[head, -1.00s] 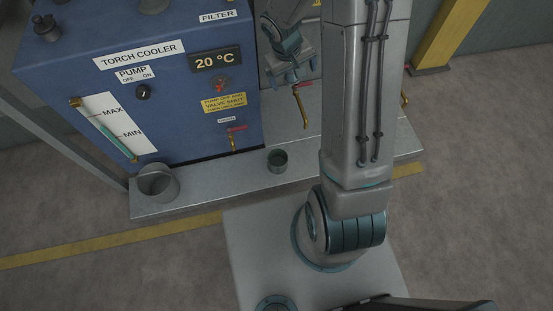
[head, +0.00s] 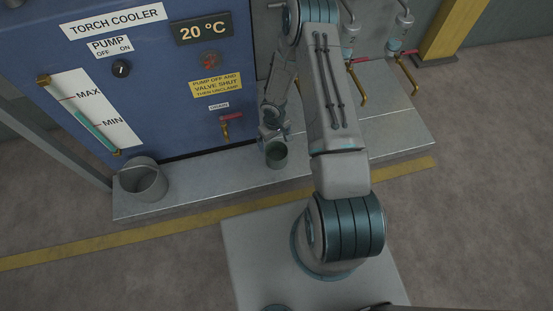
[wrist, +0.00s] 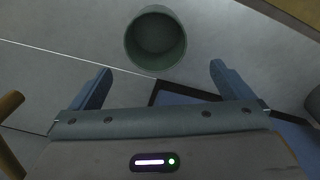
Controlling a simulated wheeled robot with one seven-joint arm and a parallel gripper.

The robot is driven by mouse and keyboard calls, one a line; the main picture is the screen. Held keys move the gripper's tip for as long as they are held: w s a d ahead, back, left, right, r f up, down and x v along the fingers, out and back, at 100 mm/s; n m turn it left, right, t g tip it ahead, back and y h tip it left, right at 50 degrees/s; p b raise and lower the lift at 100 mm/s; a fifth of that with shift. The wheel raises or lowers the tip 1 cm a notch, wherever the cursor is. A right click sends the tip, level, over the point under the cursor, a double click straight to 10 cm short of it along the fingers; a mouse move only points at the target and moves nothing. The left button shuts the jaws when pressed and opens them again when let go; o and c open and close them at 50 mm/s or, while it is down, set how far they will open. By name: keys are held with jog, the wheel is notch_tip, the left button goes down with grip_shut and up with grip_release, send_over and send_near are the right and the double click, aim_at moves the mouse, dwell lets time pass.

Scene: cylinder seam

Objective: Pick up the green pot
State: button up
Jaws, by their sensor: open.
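The green pot (head: 277,156) is a small, open-topped, dull green cylinder standing upright on the metal ledge (head: 190,196). In the wrist view the pot (wrist: 156,40) is at the top, just beyond the fingertips and roughly centred between them. My gripper (wrist: 160,80) is open and empty, with its two blue-grey fingers spread wide and apart from the pot. In the head view my gripper (head: 272,135) is by the pot's upper edge. I cannot tell its exact height over the ledge.
A larger grey bucket (head: 142,180) stands at the ledge's left end. The blue torch cooler (head: 180,110) rises behind the ledge, with a red-handled drain valve (head: 226,125) near the pot. More red-handled taps (head: 404,70) are at the right. The ledge between bucket and pot is clear.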

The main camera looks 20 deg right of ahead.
jog(key=b, duration=0.2)
send_near(276, 154)
jog(key=s+a, duration=0.1)
jog(key=s, duration=0.2)
jog(key=f+b, duration=0.1)
jog(key=f, duration=0.2)
jog(key=f+b, duration=0.1)
jog(key=shift+w+d+f+b, duration=0.15)
jog(key=shift+d+f+b, duration=0.1)
jog(key=shift+d+b, duration=0.05)
jog(key=c, duration=1)
